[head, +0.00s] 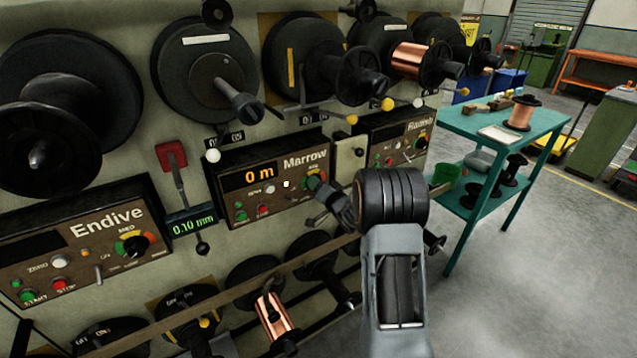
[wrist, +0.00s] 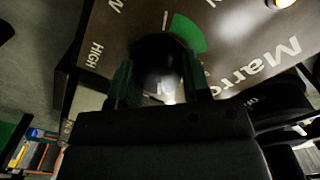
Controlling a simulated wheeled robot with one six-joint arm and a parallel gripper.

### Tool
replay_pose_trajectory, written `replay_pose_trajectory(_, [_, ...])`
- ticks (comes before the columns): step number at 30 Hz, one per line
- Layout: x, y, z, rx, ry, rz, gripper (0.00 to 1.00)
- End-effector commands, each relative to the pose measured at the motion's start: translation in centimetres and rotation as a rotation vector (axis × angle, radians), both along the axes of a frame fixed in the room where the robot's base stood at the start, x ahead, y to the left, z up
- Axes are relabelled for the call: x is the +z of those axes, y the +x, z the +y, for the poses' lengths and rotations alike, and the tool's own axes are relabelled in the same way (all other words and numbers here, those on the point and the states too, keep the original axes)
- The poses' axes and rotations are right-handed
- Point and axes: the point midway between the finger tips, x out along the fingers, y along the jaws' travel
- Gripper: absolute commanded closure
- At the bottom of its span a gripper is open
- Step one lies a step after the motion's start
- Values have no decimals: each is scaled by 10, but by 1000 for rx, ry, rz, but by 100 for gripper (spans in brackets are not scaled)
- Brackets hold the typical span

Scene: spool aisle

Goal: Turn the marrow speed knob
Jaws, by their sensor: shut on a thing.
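The Marrow panel (head: 238,211) is a brown box on the machine wall, with a lit display reading 0 m, several small buttons and a coloured speed dial. Its speed knob (wrist: 158,62) is round and black, seen close up in the wrist view under a green dial sector. My gripper (head: 320,190) reaches the dial from the right, and its fingers also show in the wrist view (wrist: 160,82), one on each side of the knob. The fingers are shut on the knob. In the head view the gripper covers most of the knob, so its pointer cannot be read.
The Endive panel (head: 75,262) is at lower left and another panel (head: 395,150) sits right of Marrow. Black spools and spindles stick out above and below. A red-handled lever (head: 172,157) is left of Marrow. A teal table (head: 465,122) stands at right; floor beyond is open.

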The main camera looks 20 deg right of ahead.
Motion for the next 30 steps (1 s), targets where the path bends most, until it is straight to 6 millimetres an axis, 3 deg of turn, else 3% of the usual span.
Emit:
replay_pose_trajectory(15, [0,0,-1,-1,351,58,80])
replay_pose_trajectory(30, [-1,0,-1,-1,442,71,80])
